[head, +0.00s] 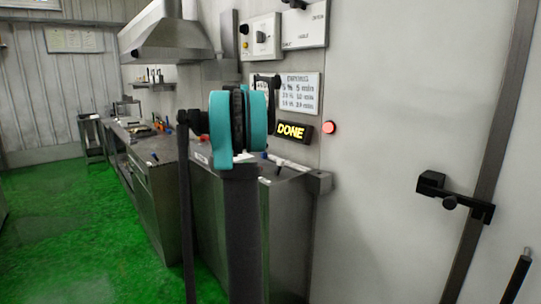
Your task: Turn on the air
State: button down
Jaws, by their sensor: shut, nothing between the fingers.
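On the back wall, right of the steel hood, a pale control box (262,36) carries a dark rotary knob at its centre and small round buttons at its left edge. To its right a white box (304,25) has small lettering too blurred to read and a black part at its top. Which control is for the air cannot be told. My arm's teal and black joint stands upright in the middle, below these boxes and apart from them in the picture. It hides part of the wall and counter. I cannot make out my gripper.
A steel counter (154,192) runs back at left. A black door latch (455,196) juts out at right. The green floor (70,230) is clear.

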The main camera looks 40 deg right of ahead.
jog(key=d+v, duration=0.1)
jog(key=v, duration=0.5)
jog(key=shift+r, duration=0.55)
jog(key=shift+a, duration=0.1)
jog(key=s+a+f+m+t+y, duration=0.1)
jog(key=s+a+f+m, duration=0.25)
jog(key=a+f, duration=0.65)
jog(key=s+a+f+m+t+y, duration=0.1)
jog(key=s+a+f+m+y, duration=0.15)
jog(key=a+f+m, duration=0.6)
jog(key=s+a+f+m+t+y, duration=0.1)
jog(key=s+a+f+m, duration=0.5)
jog(key=s+a+f, duration=1.4)
jog(key=s+a+y, duration=0.1)
jog(key=s, duration=0.3)
jog(key=shift+a+f+m+t+y, duration=0.15)
jog(key=shift+a+m+t+y, duration=0.2)
jog(key=shift+m+t, duration=0.05)
jog(key=shift+d, duration=0.15)
